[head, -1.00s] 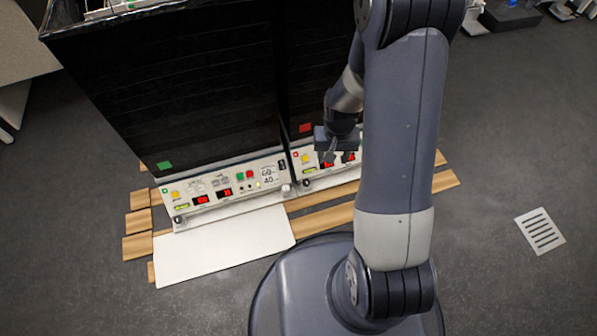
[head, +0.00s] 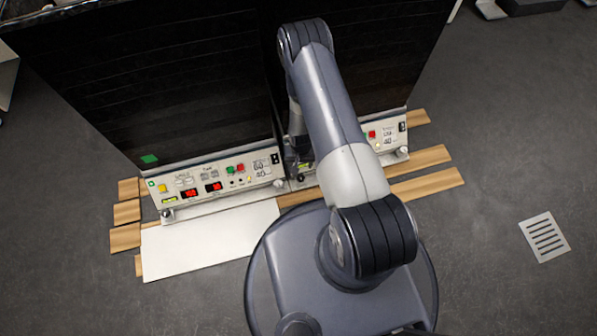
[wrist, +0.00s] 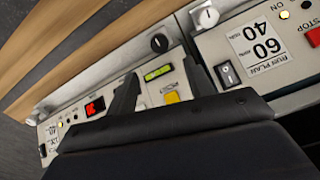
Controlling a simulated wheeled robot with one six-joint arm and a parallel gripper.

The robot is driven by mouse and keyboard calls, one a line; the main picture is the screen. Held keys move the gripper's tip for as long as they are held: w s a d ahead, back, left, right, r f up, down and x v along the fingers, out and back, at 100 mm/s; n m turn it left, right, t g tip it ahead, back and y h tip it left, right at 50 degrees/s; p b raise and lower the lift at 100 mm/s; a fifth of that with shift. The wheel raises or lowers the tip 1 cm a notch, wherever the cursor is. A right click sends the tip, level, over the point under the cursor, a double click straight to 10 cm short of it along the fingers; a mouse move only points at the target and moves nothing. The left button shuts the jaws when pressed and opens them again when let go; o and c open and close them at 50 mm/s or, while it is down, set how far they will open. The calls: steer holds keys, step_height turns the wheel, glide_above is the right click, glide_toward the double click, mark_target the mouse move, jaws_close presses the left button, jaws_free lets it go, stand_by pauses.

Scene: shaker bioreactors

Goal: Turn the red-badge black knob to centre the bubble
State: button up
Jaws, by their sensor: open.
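The black knob (wrist: 160,43) is on the front corner of the right machine's pale panel in the wrist view. The yellow-green bubble level (wrist: 158,72) sits just behind it; the bubble's position is too small to tell. My gripper (wrist: 160,70) is open and empty, its two fingers apart on either side of the level, with the knob beyond the tips and not between them. In the head view my arm covers most of the right machine's panel (head: 380,145), and my gripper (head: 292,160) is partly hidden at its left end. The red badge is hidden behind my arm.
The left machine with a green badge (head: 149,159) stands close beside. Its white knob (wrist: 208,17) is near the black knob. A yellow button (wrist: 171,97) and red display (wrist: 95,107) are by my fingers. Wooden planks (head: 425,187) and a white board (head: 210,240) lie in front.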

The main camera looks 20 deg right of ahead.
mark_target(301, 177)
step_height(301, 177, down, 10)
steer(key=b, duration=0.3)
steer(key=shift+s+f, duration=0.1)
steer(key=shift+f, duration=0.1)
steer(key=c, duration=1)
steer(key=shift+o, duration=0.2)
